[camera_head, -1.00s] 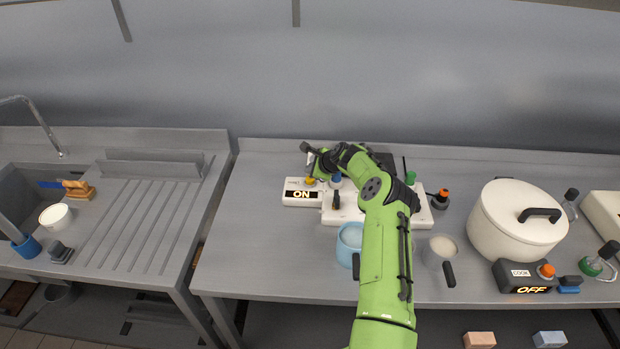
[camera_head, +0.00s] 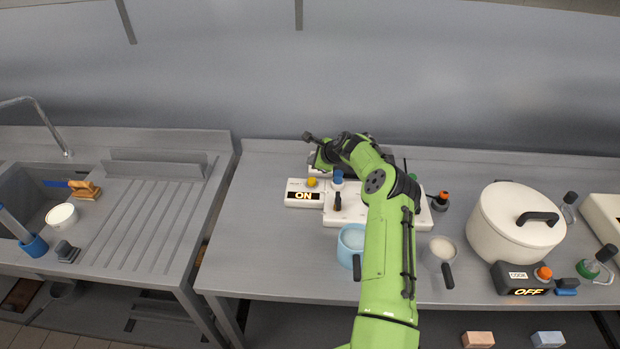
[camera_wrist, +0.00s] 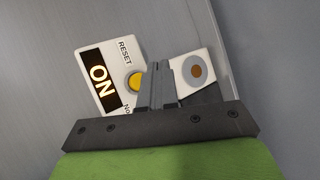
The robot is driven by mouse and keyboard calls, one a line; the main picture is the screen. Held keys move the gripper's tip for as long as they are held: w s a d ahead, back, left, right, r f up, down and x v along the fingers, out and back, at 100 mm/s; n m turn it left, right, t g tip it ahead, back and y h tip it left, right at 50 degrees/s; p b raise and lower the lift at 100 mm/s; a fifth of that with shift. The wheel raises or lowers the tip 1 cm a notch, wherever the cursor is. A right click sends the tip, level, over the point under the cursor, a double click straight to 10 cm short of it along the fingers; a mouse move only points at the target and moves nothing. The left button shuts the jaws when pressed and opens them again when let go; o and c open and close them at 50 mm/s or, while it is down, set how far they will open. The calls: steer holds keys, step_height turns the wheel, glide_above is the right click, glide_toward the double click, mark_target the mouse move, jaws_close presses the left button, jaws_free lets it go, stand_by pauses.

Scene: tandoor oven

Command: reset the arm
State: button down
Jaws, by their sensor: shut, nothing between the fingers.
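A white switch box (camera_head: 292,201) stands on the counter, left of a larger white apparatus base (camera_head: 345,217). Its display (camera_head: 303,195) is lit and reads ON. A yellow button (camera_head: 311,182) shows on top of the box. In the wrist view the box carries the word RESET, the ON display (camera_wrist: 98,75) and the yellow button (camera_wrist: 134,81). My gripper (camera_wrist: 158,68) is shut and empty. Its fingers appear right beside the yellow button in the wrist view; the height gap cannot be told. In the head view my green arm reaches over the apparatus and hides part of it.
A light-blue pot (camera_head: 351,238) and a small pan (camera_head: 440,250) stand near my arm. A large white lidded pot (camera_head: 500,230) and a box reading OFF (camera_head: 512,280) are at the right. The drainboard (camera_head: 140,200) and sink are left. The counter's left part is clear.

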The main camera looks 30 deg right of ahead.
steer(key=a+r+n+g, duration=0.2)
steer(key=a+r+n, duration=0.5)
steer(key=a+r, duration=0.45)
steer(key=s+a+r+n+g+b, duration=0.1)
steer(key=s+a+r+n, duration=0.3)
steer(key=s+a, duration=0.2)
steer(key=s+a+r+n+b, duration=0.1)
steer(key=s+a+r+n, duration=0.3)
steer(key=a, duration=0.3)
steer(key=s+a+r+n+h, duration=0.1)
steer(key=s+a+r+n, duration=0.15)
steer(key=s, duration=0.55)
steer(key=s+a+r+n+h, duration=0.1)
steer(key=s+a+n, duration=0.15)
steer(key=s, duration=0.65)
steer(key=s+f+n+b, duration=0.1)
steer(key=s+f+n, duration=0.1)
steer(key=s, duration=0.6)
steer(key=s+f+n+y, duration=0.1)
steer(key=s+n, duration=0.3)
steer(key=s, duration=0.4)
steer(key=shift+s+a+f+g+b, duration=0.3)
steer(key=shift+s+a+f+b, duration=0.15)
steer(key=shift+f, duration=0.45)
